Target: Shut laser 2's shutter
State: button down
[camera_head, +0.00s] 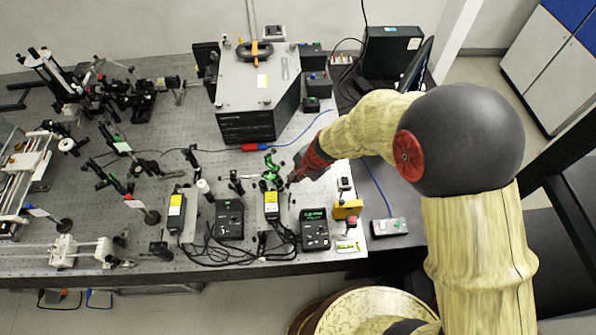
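Two slim laser heads with yellow labels stand near the front of the optical bench: a left one (176,212) and a right one (271,206). I cannot read which is laser 2. A bright green mount (271,167) stands just behind the right laser head; its shutter's position is too small to tell. My gripper (291,179), dark with a red wrist part, reaches in from the right. Its tip is just right of the green mount and close to it; I cannot tell whether they touch. The fingers are too small to show whether they are open.
Two black controller boxes, a left one (229,218) and a right one (314,230) with a green display, stand beside the laser heads, with loose cables in front. A large grey spectrometer (257,88) stands behind. Several small optics mounts crowd the left.

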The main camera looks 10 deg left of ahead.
jog(key=shift+s+a+r+h+p, duration=0.1)
jog(key=shift+a+r+h+p, duration=0.3)
jog(key=shift+p, duration=0.75)
jog(key=shift+r, duration=0.1)
jog(key=shift+s+a+r+p, duration=0.15)
jog(key=shift+a+r+p, duration=0.15)
jog(key=shift+a+p, duration=0.3)
jog(key=shift+s+a+r+p, duration=0.15)
jog(key=shift+a+r+p, duration=0.15)
jog(key=shift+a+p, duration=0.25)
jog(key=shift+d, duration=0.1)
jog(key=shift+r+p, duration=0.65)
jog(key=shift+r, duration=0.15)
